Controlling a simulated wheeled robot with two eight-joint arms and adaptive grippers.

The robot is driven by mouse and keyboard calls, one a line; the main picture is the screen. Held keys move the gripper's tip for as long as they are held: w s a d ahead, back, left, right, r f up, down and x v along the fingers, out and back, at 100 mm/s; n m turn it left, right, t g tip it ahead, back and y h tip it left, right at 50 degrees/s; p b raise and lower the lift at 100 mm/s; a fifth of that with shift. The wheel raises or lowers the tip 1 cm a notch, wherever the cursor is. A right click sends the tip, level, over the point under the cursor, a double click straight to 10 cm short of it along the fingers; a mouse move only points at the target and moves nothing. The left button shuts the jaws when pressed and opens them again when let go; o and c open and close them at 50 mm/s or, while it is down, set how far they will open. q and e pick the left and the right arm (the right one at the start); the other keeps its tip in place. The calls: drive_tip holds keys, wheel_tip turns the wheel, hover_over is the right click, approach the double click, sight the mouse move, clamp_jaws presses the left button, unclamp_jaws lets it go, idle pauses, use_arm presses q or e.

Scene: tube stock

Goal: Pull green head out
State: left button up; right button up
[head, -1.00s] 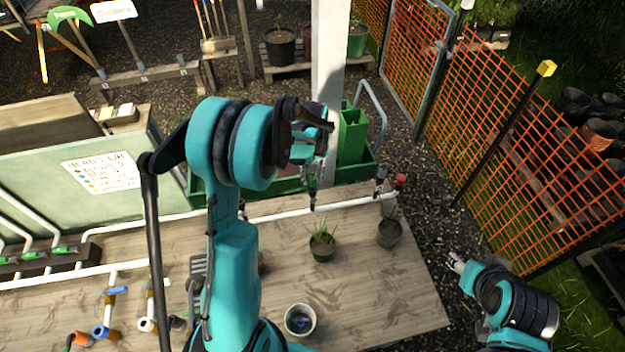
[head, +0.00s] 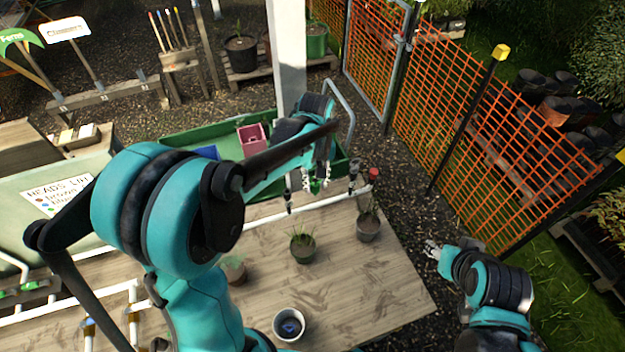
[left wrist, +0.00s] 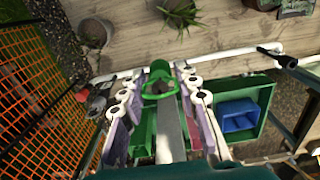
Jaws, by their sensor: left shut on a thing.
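The green head (head: 316,186) is between the fingers of my left gripper (head: 308,181), by the white pipe (head: 335,195) at the far edge of the bench. In the left wrist view, the green head (left wrist: 160,76) sits between the pale fingers of my left gripper (left wrist: 160,98), which is shut on it. Whether its lower end is still in the pipe is hidden. A red head (head: 373,174) and a dark grey head (head: 354,168) stand on the pipe to the right. A black head (head: 289,200) is to the left. My right gripper (head: 432,250) hangs beyond the bench's right edge; its opening is unclear.
Potted plants (head: 303,246) (head: 368,224) stand on the wooden bench (head: 375,285). A pot with something blue inside (head: 290,325) is nearer. Behind the pipe lies a green tray (head: 178,146) with a pink bin (head: 252,139). An orange fence (head: 480,130) is right.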

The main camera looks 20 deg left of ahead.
use_arm(q)
drive_tip(key=shift+r+p, duration=1.75)
drive_tip(key=shift+r, duration=0.75)
